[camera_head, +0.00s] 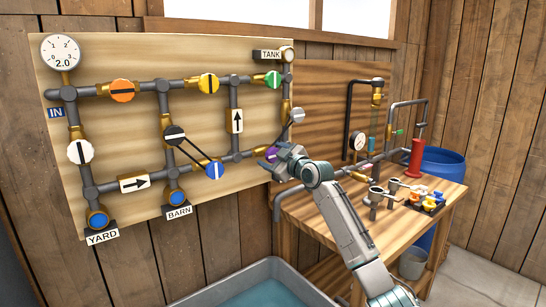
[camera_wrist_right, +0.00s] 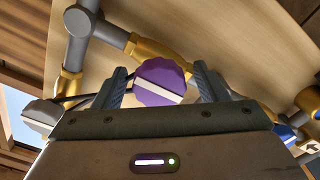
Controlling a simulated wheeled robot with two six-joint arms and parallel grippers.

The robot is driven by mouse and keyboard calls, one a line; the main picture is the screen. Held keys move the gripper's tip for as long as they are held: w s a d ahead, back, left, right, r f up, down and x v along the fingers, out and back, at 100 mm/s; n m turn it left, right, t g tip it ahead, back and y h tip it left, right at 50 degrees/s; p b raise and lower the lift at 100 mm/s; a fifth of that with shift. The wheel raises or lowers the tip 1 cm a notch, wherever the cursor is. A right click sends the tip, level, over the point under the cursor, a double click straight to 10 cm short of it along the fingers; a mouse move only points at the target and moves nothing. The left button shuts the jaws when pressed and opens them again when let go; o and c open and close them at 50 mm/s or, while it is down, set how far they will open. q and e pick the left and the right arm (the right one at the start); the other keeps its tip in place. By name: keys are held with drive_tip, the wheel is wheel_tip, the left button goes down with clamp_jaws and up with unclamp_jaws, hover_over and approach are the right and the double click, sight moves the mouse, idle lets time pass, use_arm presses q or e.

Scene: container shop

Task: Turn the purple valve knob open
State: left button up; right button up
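The purple valve knob (camera_head: 271,154) sits at the lower right of the pipe board, partly hidden by my right gripper (camera_head: 272,160). In the right wrist view the knob (camera_wrist_right: 160,84) is a purple disc with a white bar across it. The two dark fingers of my right gripper (camera_wrist_right: 160,88) stand on either side of it. A gap shows beside the knob at each finger, so the gripper looks open around it. My left gripper is not in view.
Other knobs on the board are orange (camera_head: 122,90), yellow (camera_head: 209,83), green (camera_head: 273,79), blue (camera_head: 214,170), black (camera_head: 175,135) and white (camera_head: 80,152). A grey knob (camera_head: 297,115) is just above my right gripper. A wooden bench (camera_head: 400,222) stands right; a water tub (camera_head: 250,272) is below.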

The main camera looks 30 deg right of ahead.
drive_tip(key=shift+s, duration=0.2)
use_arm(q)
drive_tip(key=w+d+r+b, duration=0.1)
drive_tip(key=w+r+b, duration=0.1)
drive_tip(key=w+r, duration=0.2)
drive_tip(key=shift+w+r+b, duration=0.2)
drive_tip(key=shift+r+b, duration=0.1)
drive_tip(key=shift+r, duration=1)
use_arm(e)
drive_tip(key=s, duration=1)
drive_tip(key=shift+s+d, duration=0.2)
drive_tip(key=shift+d, duration=0.2)
